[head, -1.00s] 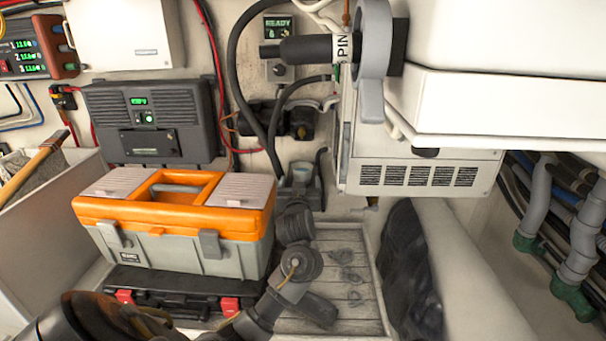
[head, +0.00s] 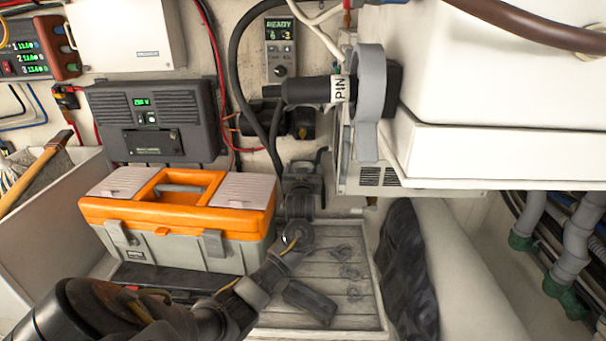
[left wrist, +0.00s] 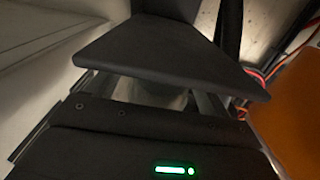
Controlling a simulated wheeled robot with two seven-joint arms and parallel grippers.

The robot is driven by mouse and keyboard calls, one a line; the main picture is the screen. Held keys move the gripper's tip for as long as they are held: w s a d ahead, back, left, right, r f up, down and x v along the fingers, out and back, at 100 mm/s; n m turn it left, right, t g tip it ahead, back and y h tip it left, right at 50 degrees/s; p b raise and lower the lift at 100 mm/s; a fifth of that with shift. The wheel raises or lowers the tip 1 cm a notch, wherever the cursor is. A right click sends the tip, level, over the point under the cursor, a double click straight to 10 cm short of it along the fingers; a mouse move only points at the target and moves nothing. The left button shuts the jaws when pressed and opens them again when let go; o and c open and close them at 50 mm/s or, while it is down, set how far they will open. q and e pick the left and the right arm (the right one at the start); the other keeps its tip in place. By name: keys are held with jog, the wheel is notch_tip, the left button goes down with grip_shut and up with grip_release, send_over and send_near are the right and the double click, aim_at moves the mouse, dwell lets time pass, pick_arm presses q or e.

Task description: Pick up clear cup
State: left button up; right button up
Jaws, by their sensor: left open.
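My left arm comes in from the lower left in the head view and reaches past the orange-lidded toolbox toward the back wall. My left gripper (head: 302,178) is open, near the wall and just right of the toolbox. A pale, smooth shape (left wrist: 172,99), which may be the clear cup, shows between the dark jaw parts in the left wrist view. Most of it is hidden by the gripper, so I cannot tell whether the jaws touch it. The cup is not clearly visible in the head view. My right gripper is not in view.
A slatted wooden board (head: 350,300) lies below. Hoses hang behind the gripper.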

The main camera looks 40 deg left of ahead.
pick_arm(q)
jog(key=shift+c, duration=0.3)
jog(key=c, duration=1.1)
jog(key=shift+o, duration=0.2)
jog(key=shift+r+b, duration=0.55)
jog(key=shift+b, duration=0.25)
jog(key=shift+r+b, duration=0.6)
jog(key=s+r, duration=1)
jog(key=s, duration=0.4)
jog(key=shift+r+p, duration=0.3)
